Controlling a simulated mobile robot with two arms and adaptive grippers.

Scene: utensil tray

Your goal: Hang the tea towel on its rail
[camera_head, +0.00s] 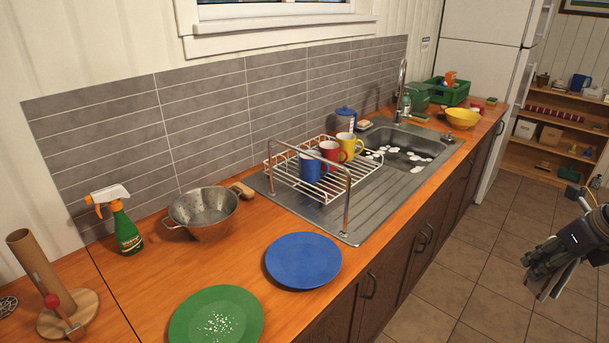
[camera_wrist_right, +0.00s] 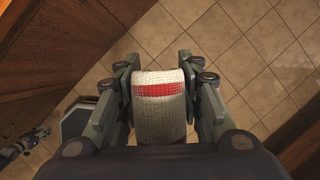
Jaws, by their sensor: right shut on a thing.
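My right gripper (camera_head: 553,268) is at the right edge of the head view, out over the floor and away from the counter. It is shut on the tea towel (camera_wrist_right: 158,112), which is pale with a red stripe and lies folded between the fingers in the wrist view. In the head view only a small pale part of the towel (camera_head: 556,283) shows below the fingers. A bare metal rail (camera_head: 310,150) on two posts stands at the front of the sink unit, before the dish rack. A dark jointed part at the wrist view's lower left may be my left gripper; its jaws are unclear.
The dish rack (camera_head: 360,190) holds blue, red and yellow mugs close behind the rail. A blue plate (camera_head: 303,260), a green plate (camera_head: 216,318), a colander (camera_head: 204,211) and a spray bottle (camera_head: 126,228) stand left of it. The floor between counter and gripper is clear.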

